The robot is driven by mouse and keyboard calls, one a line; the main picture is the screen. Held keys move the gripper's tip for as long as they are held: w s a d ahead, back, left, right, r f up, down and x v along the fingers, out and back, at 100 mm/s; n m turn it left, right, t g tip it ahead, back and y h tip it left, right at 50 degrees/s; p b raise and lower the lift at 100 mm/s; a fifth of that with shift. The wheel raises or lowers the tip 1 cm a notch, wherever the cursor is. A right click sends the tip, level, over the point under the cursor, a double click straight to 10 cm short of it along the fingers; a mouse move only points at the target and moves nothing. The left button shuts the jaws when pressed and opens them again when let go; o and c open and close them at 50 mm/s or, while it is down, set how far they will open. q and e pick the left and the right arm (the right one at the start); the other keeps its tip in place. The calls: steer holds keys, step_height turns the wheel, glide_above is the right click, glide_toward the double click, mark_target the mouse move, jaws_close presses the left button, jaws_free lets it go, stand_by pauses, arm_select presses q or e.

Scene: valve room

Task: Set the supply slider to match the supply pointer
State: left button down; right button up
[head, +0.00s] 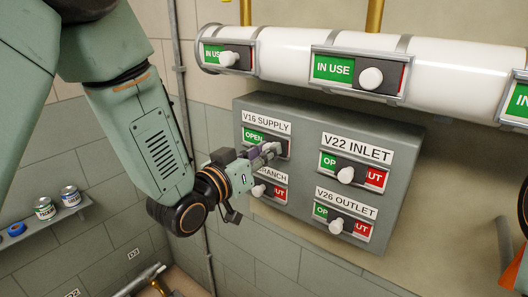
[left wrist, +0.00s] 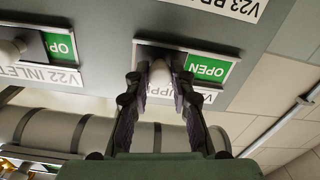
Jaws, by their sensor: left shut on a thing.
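The V16 SUPPLY slider (head: 254,136) is at the upper left of the grey panel (head: 320,121). Its green OPEN field shows at the left, and its knob is toward the right end; no red shows there. My left gripper (head: 268,152) is at this knob. In the left wrist view, which is upside down, the pale knob (left wrist: 160,73) sits between the two fingers, and the green OPEN field (left wrist: 207,67) is beside it. The fingers are shut on the knob. I cannot pick out a supply pointer. My right gripper is not in view.
V22 INLET (head: 353,171), V26 OUTLET (head: 343,222) and a partly hidden BRANCH slider (head: 270,188) share the panel. A white pipe (head: 290,50) above carries IN USE sliders. A shelf (head: 45,222) with cans is at the left.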

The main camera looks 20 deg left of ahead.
arm_select(q)
steer(key=c, duration=1.1)
jaws_free()
steer(key=shift+d, duration=0.25)
steer(key=shift+a, duration=0.1)
steer(key=shift+s+a, duration=0.1)
steer(key=shift+a, duration=0.1)
steer(key=v, duration=0.7)
steer(key=shift+s, duration=0.1)
steer(key=shift+d, duration=0.1)
